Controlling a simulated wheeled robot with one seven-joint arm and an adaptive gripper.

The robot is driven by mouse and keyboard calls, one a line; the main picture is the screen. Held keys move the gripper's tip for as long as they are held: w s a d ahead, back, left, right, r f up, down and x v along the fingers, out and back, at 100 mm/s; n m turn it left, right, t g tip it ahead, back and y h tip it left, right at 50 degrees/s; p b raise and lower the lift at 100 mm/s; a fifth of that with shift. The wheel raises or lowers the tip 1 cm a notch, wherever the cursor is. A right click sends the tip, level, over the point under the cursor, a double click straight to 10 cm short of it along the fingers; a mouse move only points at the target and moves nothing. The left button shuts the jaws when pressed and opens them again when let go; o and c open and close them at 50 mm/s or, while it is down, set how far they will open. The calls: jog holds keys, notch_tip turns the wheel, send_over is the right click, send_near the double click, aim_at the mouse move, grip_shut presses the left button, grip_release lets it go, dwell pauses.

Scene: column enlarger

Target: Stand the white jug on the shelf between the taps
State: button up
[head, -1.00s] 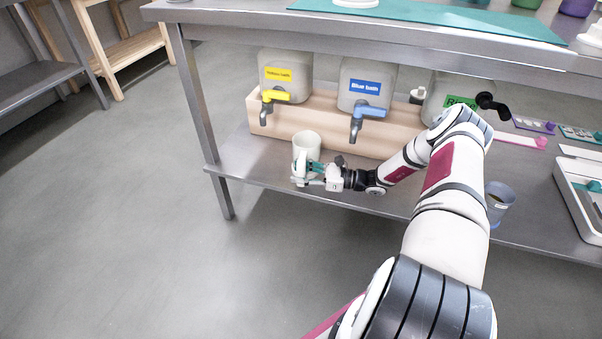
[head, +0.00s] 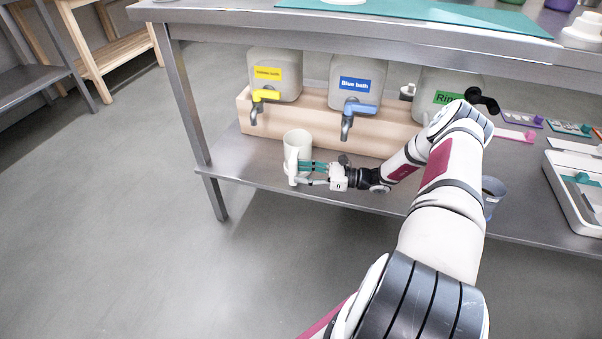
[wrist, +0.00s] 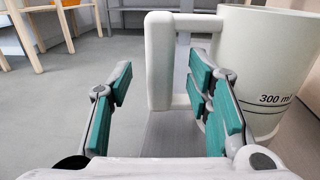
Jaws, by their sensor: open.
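The white jug (head: 298,146) stands upright on the lower steel shelf (head: 245,160). In the head view it is between the yellow tap (head: 262,98) and the blue tap (head: 352,112), in front of the wooden riser. My gripper (head: 304,173) is open on the jug's right front side, level with its handle. In the wrist view the jug (wrist: 268,62) fills the right side, with a "300 ml" mark, and its handle (wrist: 160,60) stands just beyond and between the spread fingers of my gripper (wrist: 160,92). Nothing is held.
Tanks labelled yellow bath (head: 274,73), Blue bath (head: 358,82) and a green-labelled one (head: 452,92) stand on the wooden riser (head: 315,115). The tabletop edge (head: 350,38) overhangs the shelf. Bare shelf lies left of the jug.

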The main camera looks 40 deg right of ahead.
jog(key=shift+b+v, duration=0.35)
jog(key=shift+v, duration=1.85)
jog(key=v, duration=1.2)
jog(key=shift+r, duration=0.1)
